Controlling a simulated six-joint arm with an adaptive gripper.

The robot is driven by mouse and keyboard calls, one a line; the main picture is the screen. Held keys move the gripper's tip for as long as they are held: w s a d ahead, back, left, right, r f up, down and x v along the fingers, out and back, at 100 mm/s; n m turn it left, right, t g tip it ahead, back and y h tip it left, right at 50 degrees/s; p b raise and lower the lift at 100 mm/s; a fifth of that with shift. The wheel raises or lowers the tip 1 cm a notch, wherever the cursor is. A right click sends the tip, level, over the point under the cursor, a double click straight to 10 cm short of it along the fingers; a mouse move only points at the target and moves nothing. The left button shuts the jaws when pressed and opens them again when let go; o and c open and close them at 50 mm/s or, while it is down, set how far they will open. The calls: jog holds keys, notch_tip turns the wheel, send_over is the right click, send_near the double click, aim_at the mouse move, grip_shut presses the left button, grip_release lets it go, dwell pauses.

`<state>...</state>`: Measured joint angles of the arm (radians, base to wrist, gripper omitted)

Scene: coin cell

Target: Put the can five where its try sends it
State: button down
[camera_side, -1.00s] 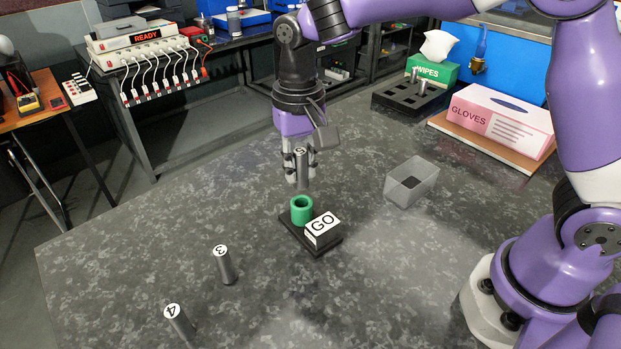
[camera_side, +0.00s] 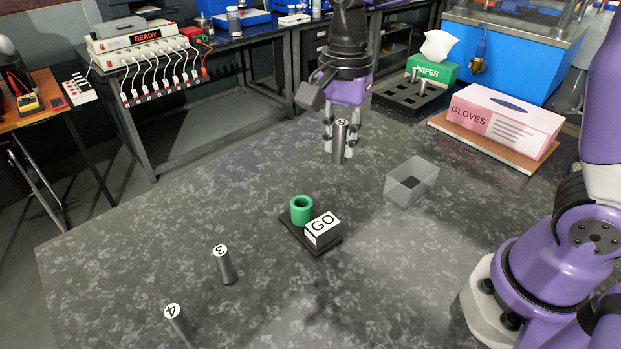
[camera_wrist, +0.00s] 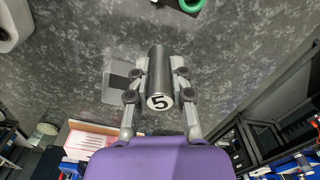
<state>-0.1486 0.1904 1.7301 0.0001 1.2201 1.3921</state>
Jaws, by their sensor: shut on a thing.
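My gripper (camera_side: 340,141) is shut on can five (camera_side: 339,150), a dark grey cylinder held upright above the table. In the wrist view the can (camera_wrist: 158,72) shows its white top with a black 5 between the fingers. The try fixture is a black base (camera_side: 305,243) with an empty green ring-shaped socket (camera_side: 301,216) and a block (camera_side: 322,236) reading GO. A clear open bin (camera_side: 411,183) stands on the table to the right of the can. A black rack (camera_side: 395,97) with holes stands at the back, with cans in some of them.
Can 3 (camera_side: 224,266) and can 4 (camera_side: 178,322) stand at the front left. A pink gloves box (camera_side: 506,119) on a wooden board and a green wipes box (camera_side: 431,70) are at the back right. The table's middle is largely clear.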

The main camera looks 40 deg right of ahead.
jog(key=s+d+r+m, duration=0.2)
jog(key=s+d+m, duration=0.35)
jog(key=m, duration=1.05)
send_over(423, 160)
jog(key=s+a, duration=0.1)
jog(key=a, duration=0.1)
notch_tip(423, 160, down, 7)
jog(key=shift+a+f, duration=0.2)
jog(key=shift+f, duration=1.85)
jog(key=shift+f, duration=0.55)
jog(key=c, duration=0.8)
grip_release()
